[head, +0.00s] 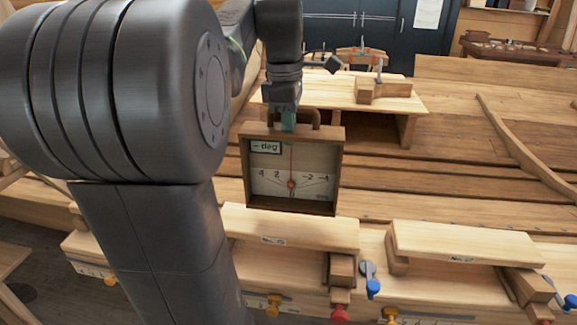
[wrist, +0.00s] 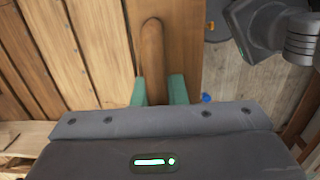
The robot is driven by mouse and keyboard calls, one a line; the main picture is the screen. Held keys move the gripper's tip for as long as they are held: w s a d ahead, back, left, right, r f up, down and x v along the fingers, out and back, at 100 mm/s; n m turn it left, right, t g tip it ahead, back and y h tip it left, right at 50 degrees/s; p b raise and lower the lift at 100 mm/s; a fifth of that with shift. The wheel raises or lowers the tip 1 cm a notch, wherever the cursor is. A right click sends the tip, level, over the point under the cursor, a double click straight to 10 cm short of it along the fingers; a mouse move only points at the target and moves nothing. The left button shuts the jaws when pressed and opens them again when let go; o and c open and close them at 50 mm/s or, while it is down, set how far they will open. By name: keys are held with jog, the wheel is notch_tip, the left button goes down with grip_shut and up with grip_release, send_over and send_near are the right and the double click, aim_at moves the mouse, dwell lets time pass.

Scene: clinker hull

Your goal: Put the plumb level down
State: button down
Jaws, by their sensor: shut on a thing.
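The plumb level (head: 292,196) is a square wooden frame with a pale dial, a red needle and a "deg" label. It hangs upright under my gripper (head: 288,122) in the head view, with its face toward the camera. My gripper is shut on the wooden handle on its top. In the wrist view, the green fingers of my gripper (wrist: 159,92) sit on either side of the rounded handle (wrist: 152,50). The level's lower edge shows just behind a pale plank; I cannot tell whether it touches anything below.
Two pale planks stand in front, one left (head: 290,228) and one right (head: 460,246), with wooden blocks and coloured knobs below. A small wooden bench (head: 400,98) with a clamped block stands behind. Hull planking (head: 440,160) spreads to the right. Dark cabinets (head: 385,30) stand at the back.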

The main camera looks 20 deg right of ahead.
jog(key=shift+f, duration=2.7)
jog(key=shift+f, duration=0.2)
jog(key=c, duration=1.5)
grip_release()
jog(key=shift+o, duration=0.2)
jog(key=shift+w+r, duration=0.1)
jog(key=shift+r, duration=0.05)
jog(key=r, duration=1.2)
jog(key=shift+w+a, duration=0.2)
jog(key=shift+a, duration=0.15)
